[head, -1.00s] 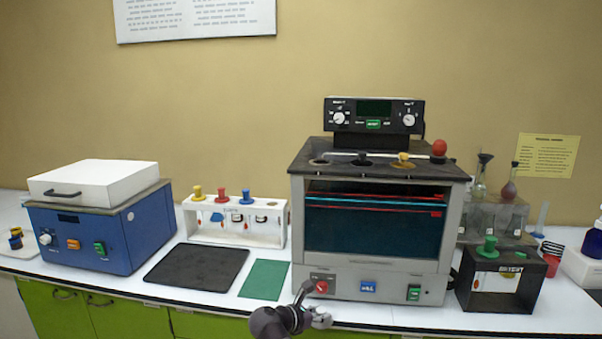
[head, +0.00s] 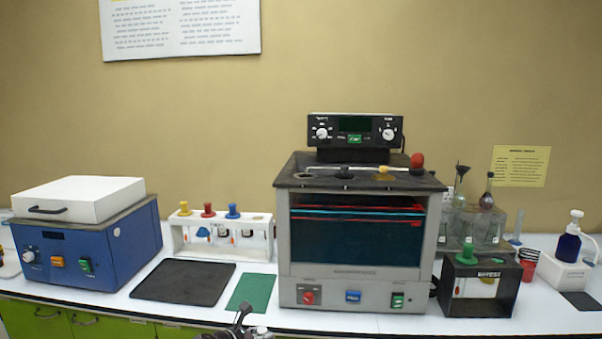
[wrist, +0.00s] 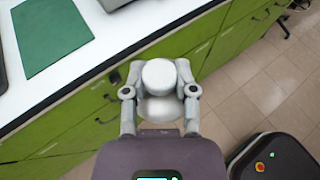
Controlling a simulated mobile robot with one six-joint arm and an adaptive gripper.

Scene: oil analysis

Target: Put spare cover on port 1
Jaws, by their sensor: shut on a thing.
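My gripper (wrist: 158,92) is shut on a pale, white-grey rounded piece (wrist: 158,74), which I take to be the spare cover. It is held in front of the green cabinets, off the counter. In the head view only the top of my gripper (head: 238,334) shows at the bottom edge, and the held piece is not clear there. The grey oven-like bath (head: 362,285) stands back on the counter. Its dark top (head: 290,182) has a row of ports. The leftmost port (head: 304,175) looks uncovered; black (head: 345,172), yellow (head: 382,174) and red (head: 417,162) pieces sit along the row. No port numbers are readable.
A white rack (head: 268,238) with yellow, red and blue stoppers, a black mat (head: 183,282) and a green mat (head: 251,293) lie left of the bath. A black stand (head: 505,300) with a green stopper (head: 467,251) is right. A blue device (head: 75,255) is far left.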

